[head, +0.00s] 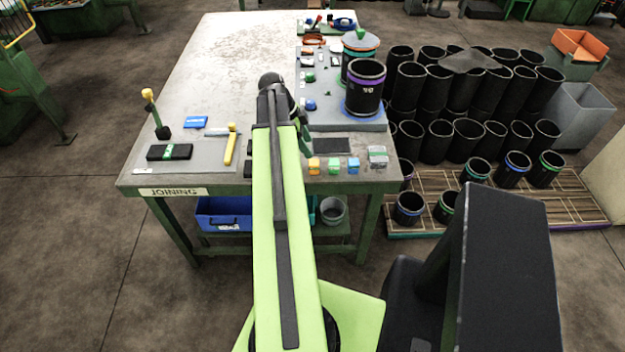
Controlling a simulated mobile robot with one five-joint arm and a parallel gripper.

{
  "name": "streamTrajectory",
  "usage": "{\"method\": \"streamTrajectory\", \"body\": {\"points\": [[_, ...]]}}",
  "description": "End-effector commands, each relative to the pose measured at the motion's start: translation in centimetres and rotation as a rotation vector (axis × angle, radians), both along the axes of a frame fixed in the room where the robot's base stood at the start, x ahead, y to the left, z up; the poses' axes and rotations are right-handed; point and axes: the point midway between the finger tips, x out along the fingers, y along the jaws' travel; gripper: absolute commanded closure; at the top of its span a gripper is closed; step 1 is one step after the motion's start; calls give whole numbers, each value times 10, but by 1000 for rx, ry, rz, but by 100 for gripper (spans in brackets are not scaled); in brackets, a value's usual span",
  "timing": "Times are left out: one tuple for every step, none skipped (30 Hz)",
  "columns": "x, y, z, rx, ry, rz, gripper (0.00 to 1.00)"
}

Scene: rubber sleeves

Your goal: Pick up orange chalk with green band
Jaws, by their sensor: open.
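A small orange block (314,166), perhaps the orange chalk, stands near the front edge of the grey table (215,75). It is too small to make out a green band on it. A green block (334,167) and a blue block with a yellowish part (353,165) stand in a row to its right. My arm reaches over the table, and my gripper (304,136) shows only partly, beyond the arm's dark wrist and above the orange block in the picture. It is open; no held thing shows. My arm hides part of the tabletop left of the orange block.
A black sleeve with a purple band (365,88) stands on a grey board behind the blocks. A dark pad (332,146) and a clear box (378,155) lie near the blocks. A yellow-handled tool (231,148) lies left of my arm. Many black sleeves (437,140) stand at right.

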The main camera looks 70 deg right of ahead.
Motion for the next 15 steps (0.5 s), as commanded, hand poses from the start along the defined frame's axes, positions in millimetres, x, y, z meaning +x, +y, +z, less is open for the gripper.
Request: {"method": "streamTrajectory", "body": {"points": [[-5,-1,-22,1,0,-1,42],[-7,-2,-28,1,0,-1,42],[-10,-3,-36,1,0,0,42],[-11,-4,-41,0,0,0,42],[-13,-5,-44,0,0,1,42],[-15,-6,-47,0,0,1,42],[-16,-6,-48,0,0,1,42],[-16,-6,-49,-1,0,1,42],[-17,-7,-48,-1,0,1,42],[-17,-7,-47,0,0,2,42],[-17,-7,-46,0,0,2,42],[-17,-7,-47,0,0,2,42],[-17,-7,-49,0,0,2,42],[-17,-7,-52,0,0,2,42],[-17,-7,-57,0,0,2,42]]}}
